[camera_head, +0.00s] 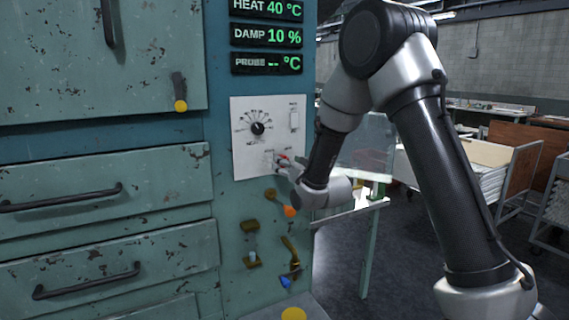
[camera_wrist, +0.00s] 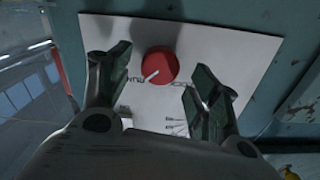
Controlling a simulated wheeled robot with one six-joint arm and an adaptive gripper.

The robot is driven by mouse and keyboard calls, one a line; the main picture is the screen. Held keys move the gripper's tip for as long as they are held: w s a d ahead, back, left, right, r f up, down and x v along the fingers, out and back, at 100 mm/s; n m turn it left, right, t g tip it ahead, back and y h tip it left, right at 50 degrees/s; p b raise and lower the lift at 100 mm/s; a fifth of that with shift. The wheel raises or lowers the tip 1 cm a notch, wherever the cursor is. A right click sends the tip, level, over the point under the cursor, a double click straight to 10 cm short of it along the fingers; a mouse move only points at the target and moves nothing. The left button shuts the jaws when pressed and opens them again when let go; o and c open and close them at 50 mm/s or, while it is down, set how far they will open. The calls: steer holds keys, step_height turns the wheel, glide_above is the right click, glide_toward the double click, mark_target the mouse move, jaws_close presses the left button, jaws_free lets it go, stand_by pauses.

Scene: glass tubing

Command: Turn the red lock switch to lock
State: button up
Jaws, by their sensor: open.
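The red lock switch (camera_wrist: 158,64) is a round knob on a white panel (camera_head: 240,165). In the wrist view its white pointer line slants to the lower left, towards lettering that looks like RUN. Other lettering, partly hidden by a finger, lies to its lower right. In the head view only a bit of the red switch (camera_head: 284,157) shows by my gripper (camera_head: 281,164). In the wrist view my gripper (camera_wrist: 160,72) is open, one finger on each side of the knob, with gaps visible. Whether the fingertips reach the knob's depth I cannot tell.
A black dial (camera_head: 257,128) and a pale rocker switch (camera_head: 294,120) share the panel. Below are an orange-tipped lever (camera_head: 289,211) and a blue-tipped lever (camera_head: 286,281). Drawers with black handles (camera_head: 88,280) are at the left. A glass-like sheet (camera_head: 368,140) stands behind my arm.

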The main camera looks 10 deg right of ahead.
steer(key=shift+x, duration=1.2)
steer(key=shift+c, duration=0.2)
steer(key=c, duration=1)
